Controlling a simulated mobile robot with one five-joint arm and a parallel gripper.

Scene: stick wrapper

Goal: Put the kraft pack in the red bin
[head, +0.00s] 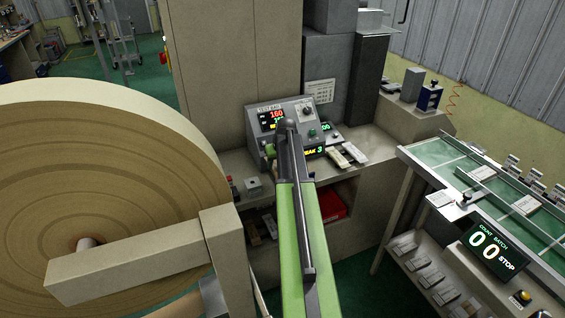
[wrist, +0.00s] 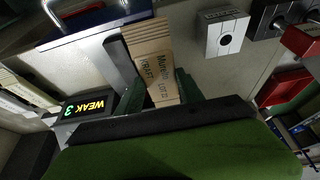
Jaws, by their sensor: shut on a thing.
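The kraft pack (wrist: 152,62), a brown cardboard piece with dark printed lettering, is between the fingers of my gripper (wrist: 150,85) in the wrist view. My gripper is shut on it. In the head view my green arm reaches up to the control panel, and the arm hides the pack. The red bin (head: 332,205) sits in the open shelf under the counter, just right of my arm and partly hidden by it. A red shape (wrist: 285,88) at the right of the wrist view looks like the same bin. The pack is apart from it.
The grey control panel (head: 282,122) stands on the counter beside a display reading WEAK 3 (head: 314,151). White packs (head: 348,156) lie to its right. A large paper roll (head: 100,190) fills the left. A green conveyor (head: 490,185) stands at right. A small button box (head: 253,184) is on the counter edge.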

